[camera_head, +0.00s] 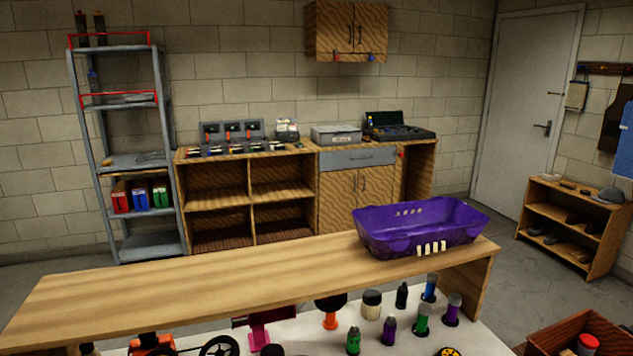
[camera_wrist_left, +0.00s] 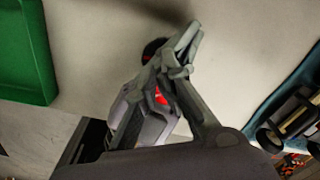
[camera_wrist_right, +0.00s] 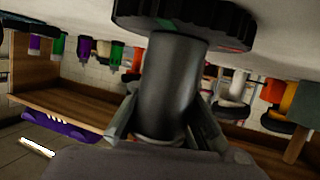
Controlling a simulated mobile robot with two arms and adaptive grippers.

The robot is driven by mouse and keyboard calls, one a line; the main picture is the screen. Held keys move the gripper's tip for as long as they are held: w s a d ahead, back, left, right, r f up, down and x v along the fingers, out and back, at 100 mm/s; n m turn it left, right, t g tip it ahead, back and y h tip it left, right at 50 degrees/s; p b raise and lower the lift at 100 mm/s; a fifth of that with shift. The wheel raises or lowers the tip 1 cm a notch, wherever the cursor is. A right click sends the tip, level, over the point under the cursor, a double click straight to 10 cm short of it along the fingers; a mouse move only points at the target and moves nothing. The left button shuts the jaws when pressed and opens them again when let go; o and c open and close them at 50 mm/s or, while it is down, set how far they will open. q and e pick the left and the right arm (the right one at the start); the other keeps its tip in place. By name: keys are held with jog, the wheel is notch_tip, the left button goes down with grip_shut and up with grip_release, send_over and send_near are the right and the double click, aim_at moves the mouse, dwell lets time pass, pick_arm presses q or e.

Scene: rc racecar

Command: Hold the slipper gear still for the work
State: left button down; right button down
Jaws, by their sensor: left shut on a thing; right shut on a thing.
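My right gripper (camera_wrist_right: 165,125) is shut around a dark grey cylinder (camera_wrist_right: 175,85) in the right wrist view. A wide black disc with a ridged rim (camera_wrist_right: 185,18) sits at the cylinder's end by the pale tabletop; I cannot tell if it is the slipper gear. My left gripper (camera_wrist_left: 182,62) has its fingertips close together over the pale surface in the left wrist view. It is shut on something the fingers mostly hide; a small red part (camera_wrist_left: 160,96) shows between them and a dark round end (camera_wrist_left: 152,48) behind. Neither gripper shows in the head view.
A purple basket (camera_head: 420,238) stands on the raised wooden shelf (camera_head: 200,275). Several bottles, including a green one (camera_head: 353,340), stand on the white bench. A black spoked wheel (camera_head: 220,346) is at the front. A green tray (camera_wrist_left: 25,50) and part of a vehicle (camera_wrist_left: 298,115) flank my left gripper.

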pick_arm(q)
jog(key=shift+s+d+f, duration=0.1)
jog(key=shift+d+f, duration=0.2)
dwell(0.4)
notch_tip(320, 180, up, 6)
jog(key=w, duration=0.1)
jog(key=shift+a+r, duration=0.15)
jog(key=shift+a, duration=0.2)
dwell(0.3)
